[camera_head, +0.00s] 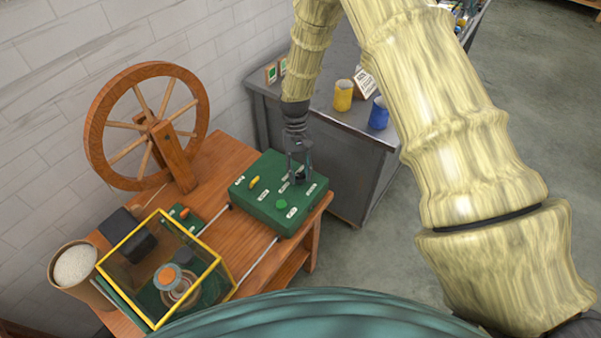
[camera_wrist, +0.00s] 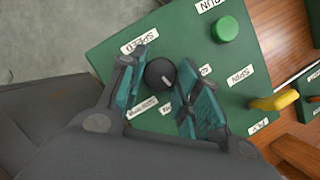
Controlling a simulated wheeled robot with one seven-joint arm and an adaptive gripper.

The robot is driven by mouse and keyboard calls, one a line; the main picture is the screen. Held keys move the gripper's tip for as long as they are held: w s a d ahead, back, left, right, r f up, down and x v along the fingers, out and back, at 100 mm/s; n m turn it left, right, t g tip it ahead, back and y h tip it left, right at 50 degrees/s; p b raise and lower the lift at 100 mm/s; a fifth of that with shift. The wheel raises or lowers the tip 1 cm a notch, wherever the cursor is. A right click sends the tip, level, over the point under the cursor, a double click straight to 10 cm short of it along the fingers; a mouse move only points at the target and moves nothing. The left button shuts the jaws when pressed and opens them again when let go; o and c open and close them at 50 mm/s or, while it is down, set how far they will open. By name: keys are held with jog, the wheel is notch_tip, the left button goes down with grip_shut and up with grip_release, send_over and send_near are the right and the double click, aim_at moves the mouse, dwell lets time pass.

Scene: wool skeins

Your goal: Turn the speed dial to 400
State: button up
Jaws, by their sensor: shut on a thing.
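The green control box (camera_head: 262,205) stands on the wooden bench. The black speed dial (camera_wrist: 160,73) is on the box's top and shows in the wrist view between my fingers, next to the label SPEED (camera_wrist: 139,42). My gripper (camera_head: 298,172) reaches down over the box from above, and in the wrist view its teal finger pads (camera_wrist: 163,92) stand on both sides of the dial, shut on it. A light mark shows on the dial. The number labels around it are partly hidden or too blurred to read, so I cannot tell the setting.
A green button (camera_wrist: 227,28) and a yellow lever (camera_wrist: 273,101) are on the same box. A yellow-framed clear case (camera_head: 165,268) and a wooden spinning wheel (camera_head: 146,125) stand on the bench. A grey table (camera_head: 330,125) with cups is behind.

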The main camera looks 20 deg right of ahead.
jog(key=n+h, duration=0.1)
jog(key=n, duration=0.3)
jog(key=shift+a+n+h, duration=0.15)
jog(key=shift+n+h, duration=0.15)
jog(key=shift+h, duration=0.1)
jog(key=n+t+h, duration=0.1)
jog(key=n, duration=0.3)
jog(key=shift+a+b, duration=0.1)
jog(key=shift+b, duration=0.2)
jog(key=shift+n+h, duration=0.3)
jog(key=o, duration=1)
jog(key=v, duration=1.2)
jog(key=shift+s, duration=0.1)
